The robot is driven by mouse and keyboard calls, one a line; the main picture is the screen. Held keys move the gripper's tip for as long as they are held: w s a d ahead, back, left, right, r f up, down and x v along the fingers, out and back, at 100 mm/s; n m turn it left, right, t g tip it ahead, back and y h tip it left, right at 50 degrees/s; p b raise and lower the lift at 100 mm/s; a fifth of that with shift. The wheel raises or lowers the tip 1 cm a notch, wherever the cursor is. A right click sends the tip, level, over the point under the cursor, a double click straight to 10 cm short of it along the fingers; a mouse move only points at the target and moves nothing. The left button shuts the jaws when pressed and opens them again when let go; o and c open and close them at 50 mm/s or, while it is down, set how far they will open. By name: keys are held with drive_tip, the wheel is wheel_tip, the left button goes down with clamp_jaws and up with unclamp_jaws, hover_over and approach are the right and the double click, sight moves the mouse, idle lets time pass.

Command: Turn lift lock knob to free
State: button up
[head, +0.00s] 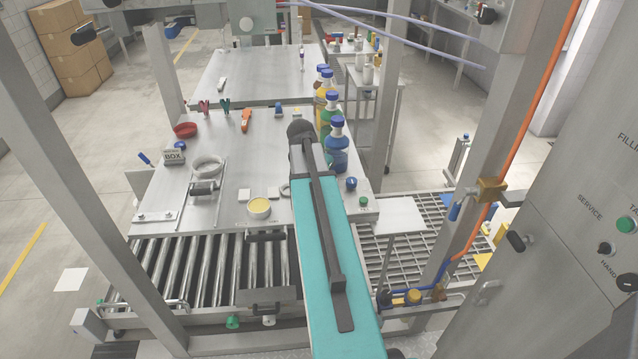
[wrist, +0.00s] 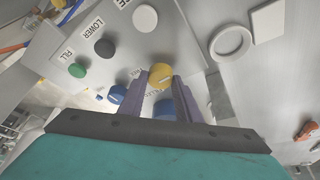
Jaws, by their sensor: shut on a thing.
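In the wrist view, my gripper (wrist: 162,78) has its two purple-grey fingers on either side of a round yellow knob (wrist: 161,75) with a pale pointer mark. The jaws are shut on this knob, which is still seated on the grey panel. A blue knob (wrist: 165,108) shows between the fingers closer to the camera, and another blue knob (wrist: 117,94) is just left of the left finger. In the head view my teal arm hides the fingers and the knob.
In the head view, blue-capped bottles (head: 337,150) stand close to the arm's right. A roller conveyor (head: 215,265) lies front left.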

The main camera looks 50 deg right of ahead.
drive_tip(key=shift+w+a+m, duration=0.1)
drive_tip(key=shift+a+m, duration=0.05)
drive_tip(key=shift+m, duration=0.35)
drive_tip(key=o, duration=1.1)
drive_tip(key=shift+c, duration=0.2)
drive_tip(key=shift+r, duration=0.15)
drive_tip(key=b+v, duration=0.2)
drive_tip(key=v, duration=1.1)
drive_tip(key=shift+r+b, duration=0.25)
drive_tip(key=shift+b, duration=0.15)
drive_tip(key=shift+w, duration=0.25)
